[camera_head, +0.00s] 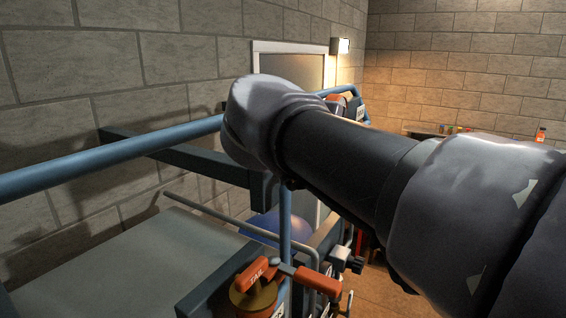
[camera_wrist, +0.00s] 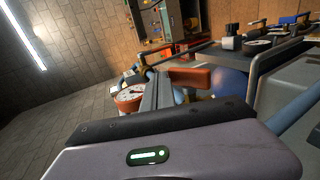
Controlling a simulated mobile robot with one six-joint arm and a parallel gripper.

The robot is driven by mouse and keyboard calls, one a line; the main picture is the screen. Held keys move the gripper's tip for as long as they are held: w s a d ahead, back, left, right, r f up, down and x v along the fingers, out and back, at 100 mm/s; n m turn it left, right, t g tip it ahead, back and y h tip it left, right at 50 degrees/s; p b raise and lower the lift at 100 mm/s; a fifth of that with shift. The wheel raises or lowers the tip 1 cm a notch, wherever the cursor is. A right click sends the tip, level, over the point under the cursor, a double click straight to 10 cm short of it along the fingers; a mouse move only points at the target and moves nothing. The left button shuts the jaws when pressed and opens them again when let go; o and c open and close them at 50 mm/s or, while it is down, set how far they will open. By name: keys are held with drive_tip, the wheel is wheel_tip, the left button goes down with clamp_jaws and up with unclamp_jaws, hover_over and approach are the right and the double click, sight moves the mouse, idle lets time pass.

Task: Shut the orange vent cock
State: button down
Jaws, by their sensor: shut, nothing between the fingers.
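In the wrist view an orange lever handle (camera_wrist: 190,77) lies roughly level, just right of my gripper's fingers. My gripper (camera_wrist: 156,80) is shut with nothing between its fingers; the fingers overlap the handle's left end in the picture, and I cannot tell whether they touch it. In the head view an orange lever marked "TAIL" (camera_head: 257,272) sits on a round brass body (camera_head: 253,297). A second orange handle (camera_head: 306,277) extends right of it. I cannot tell which of these is the vent cock. My gripper cannot be made out in the head view.
Blue rails (camera_head: 110,160) frame the rig. A red-rimmed gauge (camera_wrist: 130,96) stands left of my fingers, and a blue rounded body (camera_wrist: 229,84) lies to the right. A grey flat top (camera_head: 130,265) fills the head view's lower left. My arm hides much of the middle.

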drive_tip(key=shift+w+d+f, duration=0.15)
drive_tip(key=shift+w+d, duration=0.15)
drive_tip(key=shift+w, duration=0.1)
idle(1.3)
